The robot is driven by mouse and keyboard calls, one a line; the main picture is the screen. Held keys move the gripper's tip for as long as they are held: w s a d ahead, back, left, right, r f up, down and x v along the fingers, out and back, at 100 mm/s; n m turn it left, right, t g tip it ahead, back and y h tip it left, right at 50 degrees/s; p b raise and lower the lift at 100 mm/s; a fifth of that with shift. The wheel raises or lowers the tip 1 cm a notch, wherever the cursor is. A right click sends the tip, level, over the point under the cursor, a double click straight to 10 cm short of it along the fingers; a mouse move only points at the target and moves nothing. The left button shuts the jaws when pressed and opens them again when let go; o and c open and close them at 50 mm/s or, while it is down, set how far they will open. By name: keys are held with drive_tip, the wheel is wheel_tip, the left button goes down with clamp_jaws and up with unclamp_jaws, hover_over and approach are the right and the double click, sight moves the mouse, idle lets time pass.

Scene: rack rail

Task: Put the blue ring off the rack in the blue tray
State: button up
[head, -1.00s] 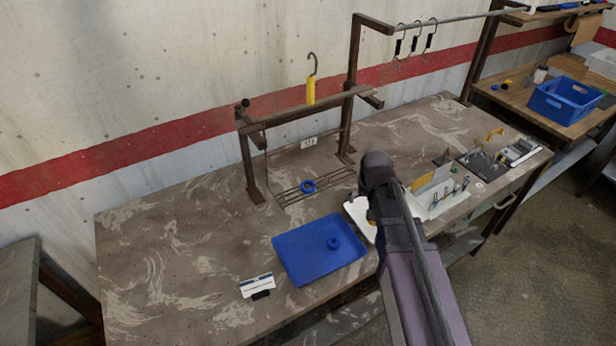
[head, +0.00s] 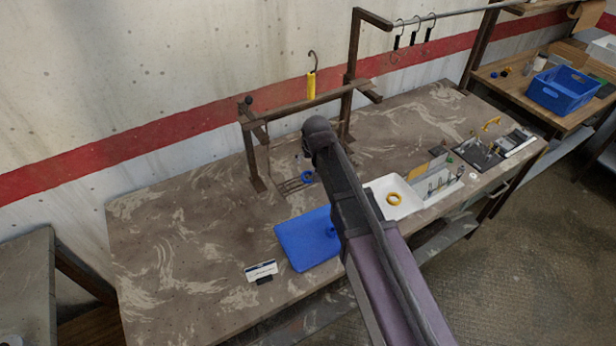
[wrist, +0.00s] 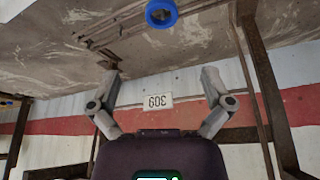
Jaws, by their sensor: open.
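A blue ring (head: 307,177) lies at the dark slatted rack (head: 288,186) on the bench, beneath the brown rail frame (head: 298,108). In the wrist view the blue ring (wrist: 161,12) is at the top edge, partly cut off, beyond my fingertips and apart from them. My gripper (wrist: 160,74) is open, with nothing between its fingers. The blue tray (head: 298,247) lies on the bench in front of the rack. A small blue round piece (head: 331,230) in it is partly hidden by my arm.
A white tray (head: 408,204) with a yellow ring (head: 394,199) stands right of my arm. A yellow-handled hook (head: 311,86) hangs by the frame. A small sign (head: 261,270) stands left of the tray. The 303 label (wrist: 158,101) is behind.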

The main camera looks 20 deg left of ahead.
drive_tip(key=shift+f, duration=0.1)
drive_tip(key=b, duration=0.7)
hover_over(308, 176)
drive_tip(key=s+d, duration=0.2)
wheel_tip(308, 176, down, 7)
drive_tip(key=shift+s+a+f, duration=0.1)
drive_tip(key=shift+a, duration=0.05)
drive_tip(key=shift+a+f+b, duration=0.1)
drive_tip(key=shift+f+b, duration=0.15)
drive_tip(key=shift+b, duration=0.2)
drive_tip(key=shift+f, duration=0.1)
drive_tip(key=shift+b+x, duration=2.4)
drive_tip(key=shift+x, duration=0.15)
drive_tip(key=shift+a, duration=0.15)
drive_tip(key=c, duration=1.1)
